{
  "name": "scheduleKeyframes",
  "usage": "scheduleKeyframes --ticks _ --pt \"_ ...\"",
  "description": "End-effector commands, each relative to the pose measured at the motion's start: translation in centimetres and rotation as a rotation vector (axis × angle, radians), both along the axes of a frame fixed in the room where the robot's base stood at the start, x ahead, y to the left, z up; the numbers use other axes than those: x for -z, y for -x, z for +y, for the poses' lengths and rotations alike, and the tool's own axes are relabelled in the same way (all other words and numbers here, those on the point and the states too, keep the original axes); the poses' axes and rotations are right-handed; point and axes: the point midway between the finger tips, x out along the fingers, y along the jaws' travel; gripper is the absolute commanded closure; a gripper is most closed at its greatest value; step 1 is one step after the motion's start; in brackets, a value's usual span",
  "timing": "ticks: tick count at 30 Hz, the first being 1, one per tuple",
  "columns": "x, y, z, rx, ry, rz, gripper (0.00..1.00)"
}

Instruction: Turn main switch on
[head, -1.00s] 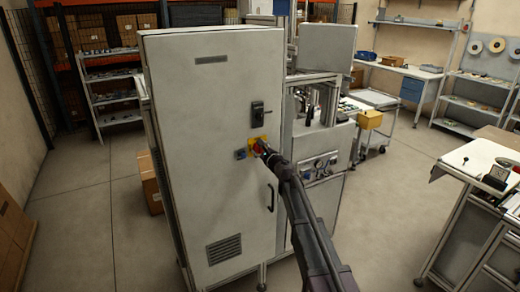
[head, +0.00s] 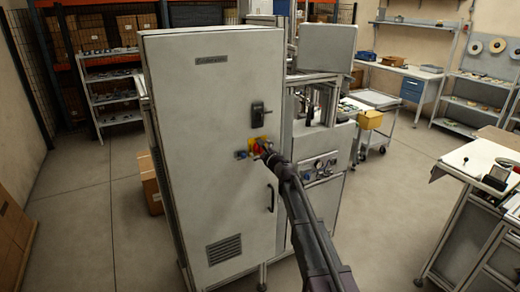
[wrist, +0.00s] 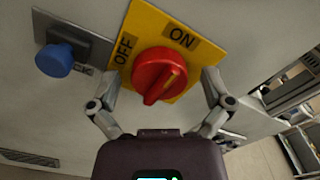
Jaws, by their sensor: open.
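The main switch is a red rotary knob (wrist: 158,74) on a yellow plate (wrist: 146,22) with an OFF label on the left and an ON label at the upper right. An orange mark shows on the knob's lower right part. In the head view the yellow plate (head: 251,143) is on the front of a tall grey cabinet (head: 205,120), and my gripper (head: 264,150) partly covers it. In the wrist view my gripper (wrist: 164,78) is open, with one finger on each side of the knob. I cannot tell whether the fingers touch it.
A blue button (wrist: 54,60) on a grey plate is left of the switch. A black latch (head: 259,113) is above and a door handle (head: 270,198) below. A machine (head: 320,165) stands right of the cabinet. The floor (head: 90,225) at the left is clear.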

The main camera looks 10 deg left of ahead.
Motion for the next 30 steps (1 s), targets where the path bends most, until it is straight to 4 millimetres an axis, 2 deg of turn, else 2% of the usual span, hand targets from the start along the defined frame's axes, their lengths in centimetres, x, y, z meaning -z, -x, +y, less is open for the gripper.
scheduleKeyframes --ticks 8,24,30 --pt "0.0 1.3 -0.8 0.000 0.000 0.000 0.00" --pt "0.0 8.0 -5.3 0.001 0.000 0.000 0.00" --pt "0.0 9.5 -6.4 0.001 0.000 0.000 0.00"
